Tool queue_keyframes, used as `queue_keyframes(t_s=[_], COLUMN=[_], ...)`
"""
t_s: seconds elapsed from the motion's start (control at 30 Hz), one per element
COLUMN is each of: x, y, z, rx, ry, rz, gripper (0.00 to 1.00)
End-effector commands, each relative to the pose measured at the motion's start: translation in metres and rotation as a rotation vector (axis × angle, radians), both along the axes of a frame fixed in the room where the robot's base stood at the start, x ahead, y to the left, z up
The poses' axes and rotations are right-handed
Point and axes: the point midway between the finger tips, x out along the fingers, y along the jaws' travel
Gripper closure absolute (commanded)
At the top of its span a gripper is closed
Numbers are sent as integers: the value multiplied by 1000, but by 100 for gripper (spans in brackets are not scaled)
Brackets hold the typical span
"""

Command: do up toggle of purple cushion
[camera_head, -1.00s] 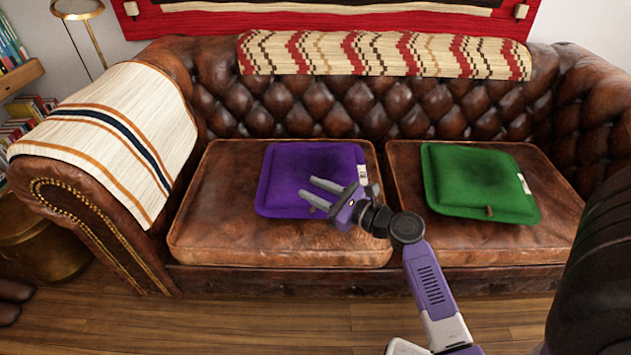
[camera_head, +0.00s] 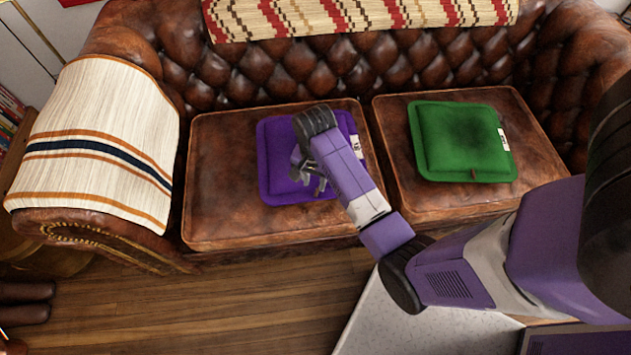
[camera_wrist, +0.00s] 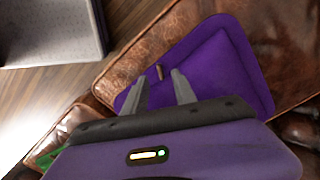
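The purple cushion (camera_head: 279,150) lies flat on the left seat of the sofa. It also fills the middle of the wrist view (camera_wrist: 226,62). Its small brown toggle (camera_wrist: 160,71) shows near the cushion's edge in the wrist view, just ahead of the gap between my fingertips. My gripper (camera_head: 310,182) is over the cushion's front part in the head view, pointing down. In the wrist view my gripper (camera_wrist: 159,80) has its two grey fingers apart with nothing held. In the head view my arm hides part of the cushion, and I cannot make out the toggle there.
A green cushion (camera_head: 455,140) with its own toggle (camera_head: 473,174) lies on the right seat. The brown leather sofa (camera_head: 222,195) has a striped throw (camera_head: 100,125) over its left arm. Wooden floor (camera_head: 240,310) is clear in front.

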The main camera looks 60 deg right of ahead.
Motion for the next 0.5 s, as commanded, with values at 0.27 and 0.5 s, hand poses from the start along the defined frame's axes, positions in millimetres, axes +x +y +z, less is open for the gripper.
queue_keyframes(t_s=[0.27, 0.5], x=[-3, -2], y=[2, 2], z=[-25, -61], rx=[8, 9], ry=[10, 8], rz=[30, 29], gripper=[67, 67])
